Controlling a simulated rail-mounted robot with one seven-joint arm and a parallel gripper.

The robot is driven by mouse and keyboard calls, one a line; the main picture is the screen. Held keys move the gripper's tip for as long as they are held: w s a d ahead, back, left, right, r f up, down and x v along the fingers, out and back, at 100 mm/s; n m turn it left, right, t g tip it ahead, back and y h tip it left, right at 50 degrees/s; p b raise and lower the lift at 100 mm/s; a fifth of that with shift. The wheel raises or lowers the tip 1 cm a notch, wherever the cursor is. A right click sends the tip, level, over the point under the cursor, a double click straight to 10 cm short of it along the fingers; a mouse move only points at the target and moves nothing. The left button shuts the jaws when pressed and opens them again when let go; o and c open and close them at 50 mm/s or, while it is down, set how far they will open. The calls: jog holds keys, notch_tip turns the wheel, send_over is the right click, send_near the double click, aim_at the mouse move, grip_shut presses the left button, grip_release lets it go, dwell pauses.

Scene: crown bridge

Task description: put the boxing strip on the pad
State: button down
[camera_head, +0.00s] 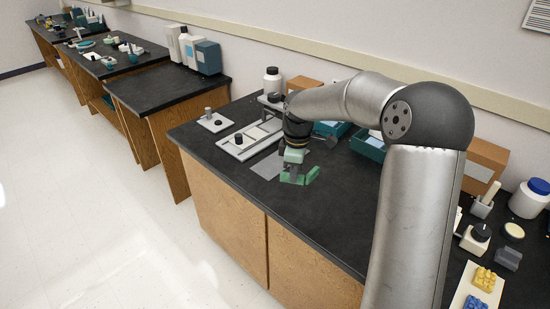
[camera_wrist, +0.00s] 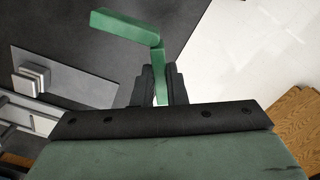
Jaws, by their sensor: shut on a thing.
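The boxing strip is a green, angled, L-shaped piece (camera_wrist: 128,26); it also shows in the head view (camera_head: 312,174). My gripper (camera_wrist: 160,82) is shut on one leg of it, and the other leg sticks out to the left in the wrist view. In the head view my gripper (camera_head: 291,170) is low over the front part of the black counter. The pad, a flat grey sheet (camera_head: 266,167), lies on the counter just left of my gripper. In the wrist view the pad (camera_wrist: 85,88) is left of the fingers. The strip's height above the counter is hard to tell.
A pale frame-like fixture (camera_head: 240,145) and a small white plate with a grey knob (camera_head: 215,122) lie left of and behind the pad. A white jar (camera_head: 272,80) and teal bins (camera_head: 368,146) stand at the back. The counter's front edge (camera_head: 240,198) is close to the pad.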

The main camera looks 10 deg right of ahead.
jog(key=w+d+r+n, duration=0.2)
jog(key=w+n, duration=0.3)
jog(key=n, duration=0.4)
jog(key=n+p, duration=0.3)
jog(key=p, duration=0.2)
send_over(276, 169)
jog(key=f, duration=0.5)
jog(key=s+f, duration=0.1)
jog(key=f, duration=0.2)
jog(key=shift+f, duration=0.25)
jog(key=shift+w+f, duration=0.45)
jog(key=shift+f, duration=1.7)
